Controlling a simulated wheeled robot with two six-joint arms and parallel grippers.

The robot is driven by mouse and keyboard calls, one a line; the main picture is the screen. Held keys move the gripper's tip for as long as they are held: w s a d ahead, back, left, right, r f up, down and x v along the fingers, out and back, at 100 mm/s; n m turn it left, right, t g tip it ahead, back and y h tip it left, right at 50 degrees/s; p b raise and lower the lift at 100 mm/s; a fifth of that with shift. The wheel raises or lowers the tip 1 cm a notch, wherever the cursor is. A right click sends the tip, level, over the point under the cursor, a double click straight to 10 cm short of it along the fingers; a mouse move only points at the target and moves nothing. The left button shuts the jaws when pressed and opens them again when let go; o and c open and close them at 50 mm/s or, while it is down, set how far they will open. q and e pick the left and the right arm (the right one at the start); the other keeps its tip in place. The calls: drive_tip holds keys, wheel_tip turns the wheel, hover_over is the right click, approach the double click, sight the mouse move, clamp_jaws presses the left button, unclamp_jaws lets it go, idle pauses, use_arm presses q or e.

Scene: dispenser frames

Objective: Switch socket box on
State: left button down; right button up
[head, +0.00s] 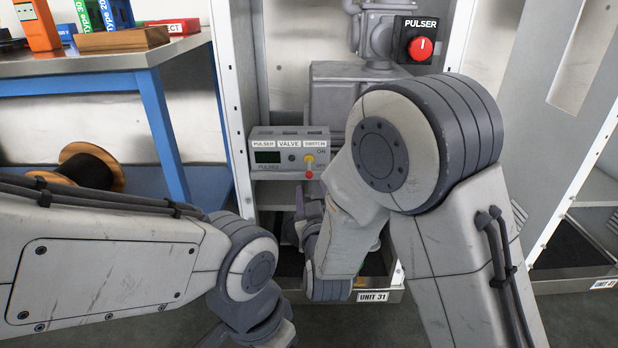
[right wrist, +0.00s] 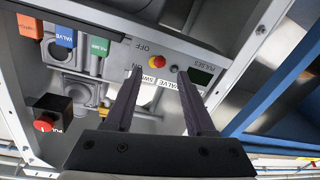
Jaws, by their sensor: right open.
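The socket box (head: 267,173) is a grey box in the middle of the head view, labelled PULSER, VALVE and SWITCH, with a dark display. In the right wrist view the box face (right wrist: 187,56) appears upside down, with the toggle (right wrist: 157,62) just beyond the fingertips. My right gripper (right wrist: 160,80) is open and empty, facing the box. In the head view its fingers (head: 309,206) are partly hidden below the box. My left gripper is out of view.
A black PULSER panel with a red button (head: 421,48) is at upper right. Orange (right wrist: 30,27), blue (right wrist: 65,37) and green (right wrist: 100,45) labelled blocks are near the box. A blue-framed table (head: 100,62) stands left. Cabinet frame posts flank the box.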

sight(309, 177)
drive_tip(key=w, duration=0.2)
drive_tip(key=w+b, duration=0.1)
drive_tip(key=w, duration=0.1)
drive_tip(key=w+b, duration=0.1)
drive_tip(key=w, duration=0.2)
drive_tip(key=shift+w+a, duration=0.1)
drive_tip(key=shift+a, duration=0.2)
clamp_jaws()
